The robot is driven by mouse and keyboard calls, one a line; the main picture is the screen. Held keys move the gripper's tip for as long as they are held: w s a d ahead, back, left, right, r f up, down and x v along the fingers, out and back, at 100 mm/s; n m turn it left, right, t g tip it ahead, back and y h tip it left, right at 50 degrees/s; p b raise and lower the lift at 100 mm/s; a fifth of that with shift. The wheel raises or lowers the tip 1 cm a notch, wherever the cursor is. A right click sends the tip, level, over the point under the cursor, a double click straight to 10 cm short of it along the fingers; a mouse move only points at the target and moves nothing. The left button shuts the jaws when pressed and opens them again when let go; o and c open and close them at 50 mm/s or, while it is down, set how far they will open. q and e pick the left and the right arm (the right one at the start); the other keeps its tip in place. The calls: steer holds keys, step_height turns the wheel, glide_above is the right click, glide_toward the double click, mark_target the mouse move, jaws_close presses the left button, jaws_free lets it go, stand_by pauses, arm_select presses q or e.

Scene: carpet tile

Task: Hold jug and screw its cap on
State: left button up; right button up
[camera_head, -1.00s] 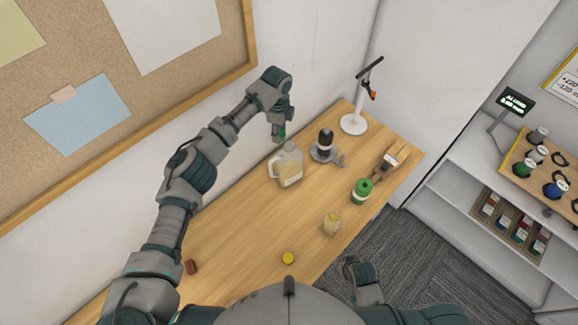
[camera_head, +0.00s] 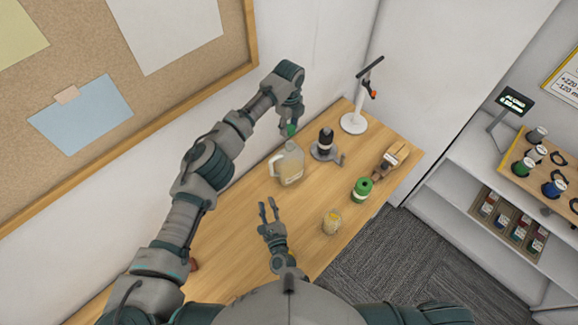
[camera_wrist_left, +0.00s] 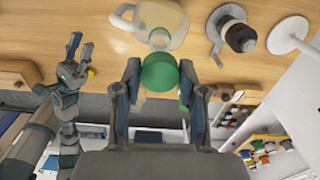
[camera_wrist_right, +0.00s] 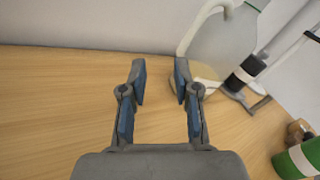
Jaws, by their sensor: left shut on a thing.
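The jug (camera_head: 288,167) stands upright on the wooden table, translucent with pale yellow contents and a handle on its left side. Its open mouth shows in the left wrist view (camera_wrist_left: 159,38). My left gripper (camera_head: 290,127) is shut on the green cap (camera_wrist_left: 160,73), holding it above the jug, apart from the mouth. My right gripper (camera_head: 268,204) is open and empty above the table, on the near side of the jug. In the right wrist view, its fingers (camera_wrist_right: 158,82) point toward the jug (camera_wrist_right: 222,45), which is ahead and to the right.
A dark bottle on a stand (camera_head: 325,143) is right of the jug. A white lamp-like stand (camera_head: 353,122), a green container (camera_head: 361,188), a wooden-handled brush (camera_head: 390,160) and a small yellow-lidded jar (camera_head: 332,221) are further right. The wall is close behind the jug.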

mark_target(273, 176)
steer(key=m+h, duration=0.1)
steer(key=m, duration=0.1)
steer(key=f+m+h, duration=0.1)
steer(key=m+h, duration=0.1)
steer(key=m, duration=0.1)
steer(key=d+f+m+t+h, duration=0.1)
steer(key=m, duration=0.2)
steer(key=shift+w, duration=0.1)
steer(key=shift+d+m+h, duration=0.25)
steer(key=shift+m+h, duration=0.05)
steer(key=shift+h, duration=0.1)
steer(key=w, duration=1.2)
jaws_close()
